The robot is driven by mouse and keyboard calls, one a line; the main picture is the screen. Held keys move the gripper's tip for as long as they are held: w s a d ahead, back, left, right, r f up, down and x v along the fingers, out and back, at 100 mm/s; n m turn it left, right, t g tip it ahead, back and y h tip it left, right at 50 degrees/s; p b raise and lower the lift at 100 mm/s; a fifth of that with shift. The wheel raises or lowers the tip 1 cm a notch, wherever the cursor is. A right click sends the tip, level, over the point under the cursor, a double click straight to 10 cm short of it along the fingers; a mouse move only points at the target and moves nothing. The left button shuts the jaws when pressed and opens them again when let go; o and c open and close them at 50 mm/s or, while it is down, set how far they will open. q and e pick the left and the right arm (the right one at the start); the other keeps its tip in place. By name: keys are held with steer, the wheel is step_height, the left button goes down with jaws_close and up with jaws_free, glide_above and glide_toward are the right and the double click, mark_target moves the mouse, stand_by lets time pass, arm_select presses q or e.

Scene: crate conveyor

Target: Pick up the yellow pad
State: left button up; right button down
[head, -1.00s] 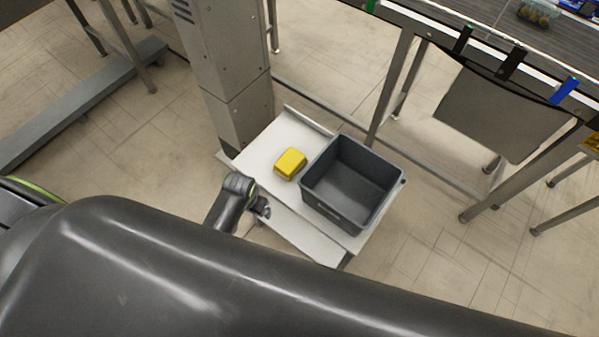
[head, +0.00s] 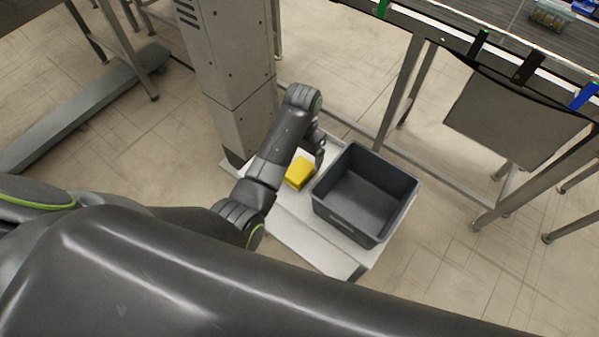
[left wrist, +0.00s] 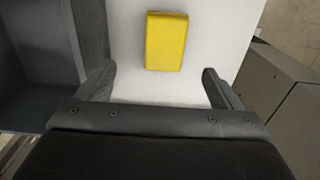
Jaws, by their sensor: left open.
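The yellow pad (head: 300,173) lies on the white shelf (head: 290,228), to the left of the grey crate in the head view. My left gripper (head: 319,152) hangs over the shelf close to the pad, its tips partly hidden by the arm. In the left wrist view the pad (left wrist: 166,41) lies flat ahead of the open fingers of my left gripper (left wrist: 160,80), between their lines and a little left of centre. Nothing is between the fingers. My right gripper is in neither view.
The grey, empty-looking crate (head: 328,208) stands on the shelf right beside the pad. A grey metal column (head: 236,80) rises behind the shelf on the left. A conveyor (head: 505,20) with a clear container (head: 552,14) is at the top right.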

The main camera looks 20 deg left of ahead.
mark_target(300, 169)
arm_select(q)
step_height(300, 169, down, 5)
steer(key=shift+f, duration=0.2)
steer(key=f, duration=0.2)
steer(key=f+b, duration=0.1)
steer(key=f, duration=0.1)
steer(key=shift+w+a+f, duration=0.1)
steer(key=shift+w+a, duration=0.05)
steer(key=shift+a, duration=0.25)
steer(key=shift+f, duration=0.6)
steer(key=c, duration=1.1)
step_height(300, 169, up, 10)
steer(key=shift+r+p, duration=0.1)
steer(key=shift+p, duration=0.6)
